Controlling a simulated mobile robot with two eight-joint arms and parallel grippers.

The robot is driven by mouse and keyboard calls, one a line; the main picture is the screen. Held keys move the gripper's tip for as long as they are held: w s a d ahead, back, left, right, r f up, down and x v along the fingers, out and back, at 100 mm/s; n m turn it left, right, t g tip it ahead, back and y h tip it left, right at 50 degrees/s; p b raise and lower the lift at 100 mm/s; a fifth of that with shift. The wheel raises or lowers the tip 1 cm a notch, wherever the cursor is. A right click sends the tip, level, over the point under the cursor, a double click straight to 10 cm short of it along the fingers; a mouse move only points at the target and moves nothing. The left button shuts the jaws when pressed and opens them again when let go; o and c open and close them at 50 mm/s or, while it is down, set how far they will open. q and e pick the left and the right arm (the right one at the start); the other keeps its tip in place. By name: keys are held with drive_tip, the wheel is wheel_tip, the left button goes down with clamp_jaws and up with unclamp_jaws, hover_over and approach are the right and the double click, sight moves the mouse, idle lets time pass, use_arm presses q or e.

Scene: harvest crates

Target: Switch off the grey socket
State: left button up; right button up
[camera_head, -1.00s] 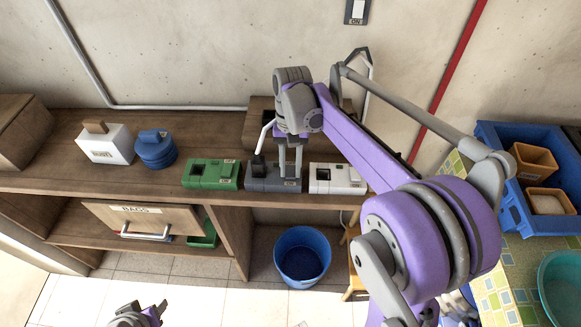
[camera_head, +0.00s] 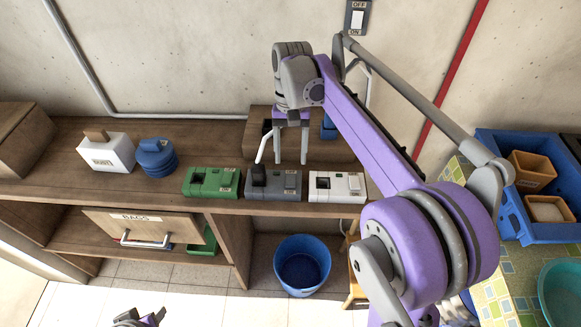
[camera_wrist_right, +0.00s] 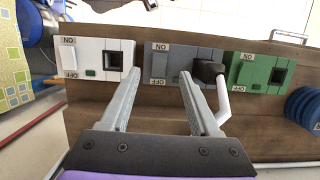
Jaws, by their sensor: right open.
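The grey socket (camera_head: 288,187) sits on the wooden shelf between the green socket (camera_head: 210,182) and the white socket (camera_head: 337,187). A black plug (camera_head: 258,175) with a white cord is in it. In the right wrist view the grey socket (camera_wrist_right: 188,52) shows its rocker switch (camera_wrist_right: 160,65) between ON and OFF labels; which side is pressed I cannot tell. My right gripper (camera_head: 291,160) is open and empty, above and apart from the grey socket. My left gripper (camera_head: 140,318) shows only partly at the bottom edge; its jaws are unclear.
A wooden box (camera_head: 258,117) stands behind the right gripper. A white canister (camera_head: 107,154) and a blue jar (camera_head: 156,160) stand left on the shelf. A blue bucket (camera_head: 302,263) is below. A wall switch (camera_head: 357,17) is above, and a blue crate (camera_head: 512,215) is at right.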

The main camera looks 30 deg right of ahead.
drive_tip(key=v, duration=0.3)
drive_tip(key=shift+r, duration=0.4)
drive_tip(key=s+a+f+n+t, duration=0.3)
drive_tip(key=s+a+f+t, duration=0.1)
drive_tip(key=s+f, duration=0.3)
drive_tip(key=s+a+f+n+t+h, duration=0.1)
drive_tip(key=s+a+f+n+t, duration=0.2)
drive_tip(key=s+f, duration=0.4)
drive_tip(key=s+t, duration=0.1)
drive_tip(key=s, duration=0.2)
drive_tip(key=shift+a+f+h, duration=0.3)
drive_tip(key=shift+a+f, duration=0.05)
drive_tip(key=shift+f, duration=0.05)
